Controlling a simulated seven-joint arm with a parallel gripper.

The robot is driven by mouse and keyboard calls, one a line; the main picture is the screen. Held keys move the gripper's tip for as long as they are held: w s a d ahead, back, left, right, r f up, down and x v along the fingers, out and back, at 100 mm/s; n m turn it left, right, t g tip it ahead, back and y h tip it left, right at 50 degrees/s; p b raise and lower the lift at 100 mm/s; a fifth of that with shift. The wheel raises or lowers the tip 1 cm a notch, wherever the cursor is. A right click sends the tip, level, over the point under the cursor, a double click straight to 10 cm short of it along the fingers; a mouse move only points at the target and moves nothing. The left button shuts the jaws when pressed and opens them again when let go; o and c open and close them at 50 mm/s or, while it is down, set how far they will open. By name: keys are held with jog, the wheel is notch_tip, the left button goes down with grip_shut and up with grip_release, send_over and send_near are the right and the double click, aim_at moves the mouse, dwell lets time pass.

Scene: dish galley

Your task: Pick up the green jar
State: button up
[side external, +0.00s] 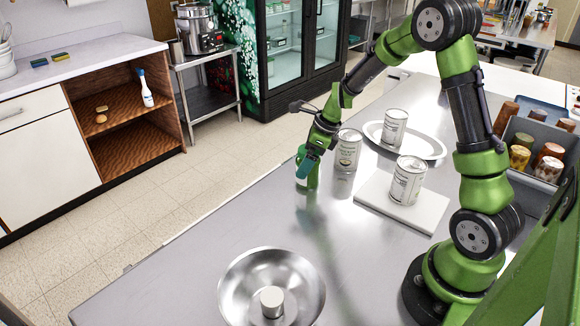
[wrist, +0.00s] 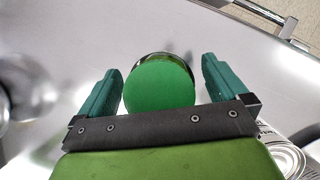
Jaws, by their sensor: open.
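The green jar (side external: 307,174) stands upright on the steel counter, left of a can, in the side external view. In the wrist view its round green lid (wrist: 160,87) lies between the two teal fingers of my gripper (wrist: 162,88). My gripper (side external: 308,162) is open over the jar, pointing down, with a finger on each side of the lid. A gap shows on both sides in the wrist view. Part of the jar is hidden behind a finger in the side external view.
A can (side external: 347,150) stands close to the jar's right. Another can stands on a white board (side external: 428,210), and one on an oval white plate (side external: 432,148). A metal bowl (side external: 236,282) sits near the front. A crate of cups (side external: 524,183) is at right.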

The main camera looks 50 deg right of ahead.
jog(key=shift+f, duration=0.1)
jog(key=c, duration=1.2)
jog(key=shift+c, duration=0.7)
jog(key=shift+w, duration=0.1)
